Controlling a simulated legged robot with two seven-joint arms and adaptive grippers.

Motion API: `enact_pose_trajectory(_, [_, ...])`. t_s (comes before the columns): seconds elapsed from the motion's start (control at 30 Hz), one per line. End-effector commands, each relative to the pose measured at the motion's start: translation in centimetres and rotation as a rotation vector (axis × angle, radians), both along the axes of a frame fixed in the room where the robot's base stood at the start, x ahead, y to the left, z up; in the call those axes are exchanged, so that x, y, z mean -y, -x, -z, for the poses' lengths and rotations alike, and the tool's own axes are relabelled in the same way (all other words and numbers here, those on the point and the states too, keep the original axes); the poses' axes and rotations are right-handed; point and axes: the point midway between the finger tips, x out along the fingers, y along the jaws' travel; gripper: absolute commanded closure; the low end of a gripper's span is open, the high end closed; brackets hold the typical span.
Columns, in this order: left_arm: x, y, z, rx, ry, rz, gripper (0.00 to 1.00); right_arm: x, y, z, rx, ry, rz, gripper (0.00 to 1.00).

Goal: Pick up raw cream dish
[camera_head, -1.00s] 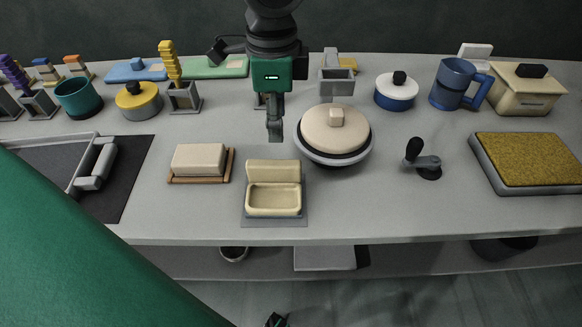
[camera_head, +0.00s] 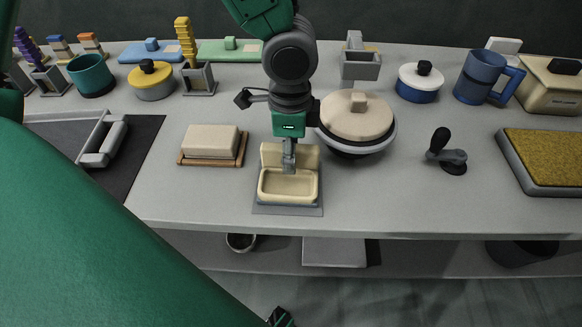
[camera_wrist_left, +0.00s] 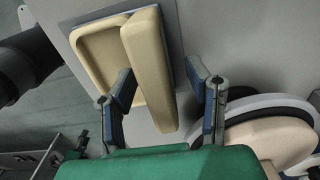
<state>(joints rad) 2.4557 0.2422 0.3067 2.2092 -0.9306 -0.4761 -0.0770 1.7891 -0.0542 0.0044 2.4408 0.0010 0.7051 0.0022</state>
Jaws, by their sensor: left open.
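The cream dish (camera_head: 287,187) stands on a grey mat near the front edge of the bench. It has a shallow basin in front and a raised upright slab at its back. My left gripper (camera_head: 289,164) is over the dish, pointing down at the raised slab. In the left wrist view, the slab of the dish (camera_wrist_left: 150,68) lies between the two spread fingers of the left gripper (camera_wrist_left: 168,88). One finger is over the basin side and the other beyond the back. I see a gap at the far finger; contact at the near one is unclear.
A lidded cream pot (camera_head: 357,120) stands close to the right of the gripper. A cream block on a wooden board (camera_head: 212,146) is to the left. A black-handled tool (camera_head: 447,157) stands further right. The bench front between dish and tool is clear.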

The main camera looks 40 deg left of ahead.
Motion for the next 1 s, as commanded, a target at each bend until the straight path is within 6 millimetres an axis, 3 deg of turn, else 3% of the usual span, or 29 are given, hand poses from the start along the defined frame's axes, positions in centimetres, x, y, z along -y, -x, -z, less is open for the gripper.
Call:
enact_pose_trajectory(0.23, [0.2, 0.0, 0.1, 0.001, -0.002, 0.001, 0.55, 0.0, 0.0, 0.0, 0.000, 0.000, -0.001, 0.60])
enact_pose_trajectory(0.37, [0.3, 0.0, 0.0, 0.002, -0.003, 0.001, 1.00, 0.0, 0.0, 0.0, 0.000, 0.000, -0.001, 0.60])
enact_pose_trajectory(0.73, [0.2, 0.0, -0.4, 0.003, -0.001, 0.000, 1.00, 0.0, 0.0, -0.2, 0.000, 0.000, 0.000, 0.60])
enact_pose_trajectory(1.0, [0.2, -0.1, -5.2, 0.006, 0.000, -0.001, 1.00, 0.0, 0.0, -1.8, 0.000, 0.000, 0.000, 0.60])
